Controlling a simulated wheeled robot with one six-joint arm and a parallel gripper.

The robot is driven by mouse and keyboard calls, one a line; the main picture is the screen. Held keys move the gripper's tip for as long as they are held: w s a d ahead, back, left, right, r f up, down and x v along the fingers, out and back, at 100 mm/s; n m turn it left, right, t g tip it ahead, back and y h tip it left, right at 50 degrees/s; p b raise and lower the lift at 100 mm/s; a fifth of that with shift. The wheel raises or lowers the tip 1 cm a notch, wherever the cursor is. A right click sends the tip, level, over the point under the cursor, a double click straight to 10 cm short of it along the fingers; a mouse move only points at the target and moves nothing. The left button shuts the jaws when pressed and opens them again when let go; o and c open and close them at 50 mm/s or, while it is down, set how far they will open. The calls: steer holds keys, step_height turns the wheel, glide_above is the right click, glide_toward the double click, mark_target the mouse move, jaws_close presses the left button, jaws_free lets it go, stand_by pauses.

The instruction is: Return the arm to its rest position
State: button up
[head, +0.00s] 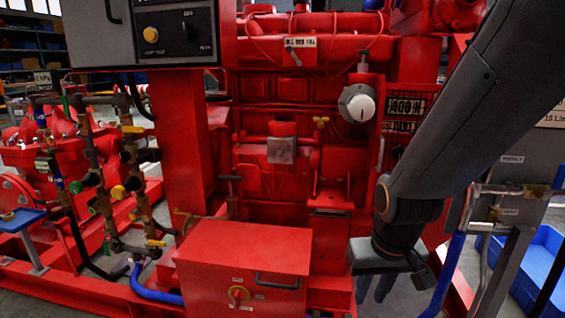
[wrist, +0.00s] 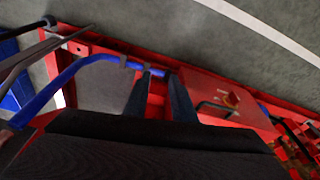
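My arm (head: 455,110), dark grey, comes down from the upper right in the head view and bends at the elbow-like joint on the right. My gripper (head: 373,292) hangs at its lower end, pointing down, to the right of the red box. In the wrist view my gripper (wrist: 159,90) shows two dark fingers standing apart, with red frame and floor between them. It is open, and nothing shows between the fingers.
The red pumpset engine (head: 290,90) fills the middle. A red box (head: 243,265) with a yellow knob and dark handle stands left of my gripper. A grey panel and pipes (head: 505,190) stand close on the right. A blue hose (wrist: 70,75) and grey floor (wrist: 190,35) show in the wrist view.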

steer(key=s+a+r+n+g+y, duration=0.1)
steer(key=s+a+r+n, duration=0.15)
steer(key=s+a, duration=0.6)
steer(key=s+a+r+n+g, duration=0.2)
steer(key=s+a+n, duration=0.25)
steer(key=a, duration=0.65)
steer(key=d+r+m+p, duration=0.3)
steer(key=d+r+p, duration=0.7)
steer(key=r+p, duration=0.3)
steer(key=s+d+r+m+h+p, duration=0.1)
steer(key=d+r+m+p, duration=0.3)
steer(key=d+r+p, duration=0.7)
step_height(320, 180, up, 2)
steer(key=p, duration=0.7)
steer(key=shift+r+p, duration=0.2)
steer(key=shift+p, duration=0.2)
steer(key=shift+s, duration=0.1)
